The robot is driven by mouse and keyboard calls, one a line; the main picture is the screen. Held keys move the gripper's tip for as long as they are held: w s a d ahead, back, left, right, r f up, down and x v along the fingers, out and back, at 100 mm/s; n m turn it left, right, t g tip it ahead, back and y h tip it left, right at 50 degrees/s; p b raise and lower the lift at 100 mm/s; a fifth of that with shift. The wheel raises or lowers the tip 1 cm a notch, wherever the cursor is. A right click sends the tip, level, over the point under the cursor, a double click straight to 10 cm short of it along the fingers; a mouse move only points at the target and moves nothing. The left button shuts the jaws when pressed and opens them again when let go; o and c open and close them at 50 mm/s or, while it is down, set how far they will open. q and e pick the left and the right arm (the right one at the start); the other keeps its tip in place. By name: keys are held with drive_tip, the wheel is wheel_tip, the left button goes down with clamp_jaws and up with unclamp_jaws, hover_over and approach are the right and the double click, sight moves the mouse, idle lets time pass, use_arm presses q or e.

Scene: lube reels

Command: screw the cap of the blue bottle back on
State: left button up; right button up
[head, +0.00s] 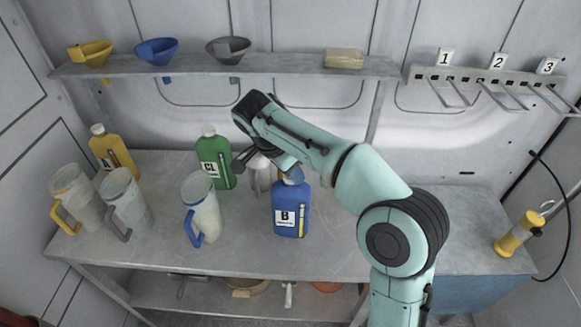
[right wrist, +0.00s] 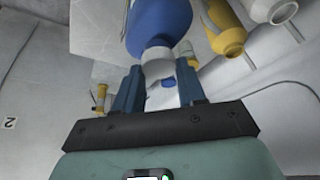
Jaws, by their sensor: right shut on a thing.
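The blue bottle (head: 291,212), labelled B, stands upright on the bench. My right gripper (head: 292,176) is at its top, and my arm hides much of the neck area in the head view. In the right wrist view the blue bottle (right wrist: 160,25) hangs in from the top edge. The fingers of my right gripper (right wrist: 160,92) are shut on a whitish cap (right wrist: 158,70) between them, in line with the bottle's neck. I cannot tell how far the cap sits on the neck. My left gripper is not in view.
A green bottle (head: 214,165) and a yellow bottle (head: 112,155) stand to the left. Jugs with yellow, grey and blue handles (head: 201,212) stand nearer the front. A shelf (head: 190,68) holds funnels above. A yellow lamp (head: 518,236) is at right.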

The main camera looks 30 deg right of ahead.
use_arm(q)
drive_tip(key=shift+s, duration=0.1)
use_arm(e)
drive_tip(key=shift+s, duration=0.1)
drive_tip(key=shift+r+m+g+p, duration=0.1)
drive_tip(key=shift+m+g+p, duration=0.25)
drive_tip(key=shift+m, duration=0.35)
drive_tip(key=shift+w+m, duration=0.2)
drive_tip(key=shift+m, duration=0.1)
drive_tip(key=shift+s+m+g, duration=0.2)
drive_tip(key=shift+m+g, duration=0.05)
drive_tip(key=shift+m, duration=0.25)
drive_tip(key=o, duration=1.4)
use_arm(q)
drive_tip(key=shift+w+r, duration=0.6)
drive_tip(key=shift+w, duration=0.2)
use_arm(e)
drive_tip(key=shift+r+p, duration=0.3)
drive_tip(key=shift+r, duration=0.6)
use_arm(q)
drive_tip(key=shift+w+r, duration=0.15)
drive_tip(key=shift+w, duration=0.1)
use_arm(e)
drive_tip(key=shift+r, duration=2)
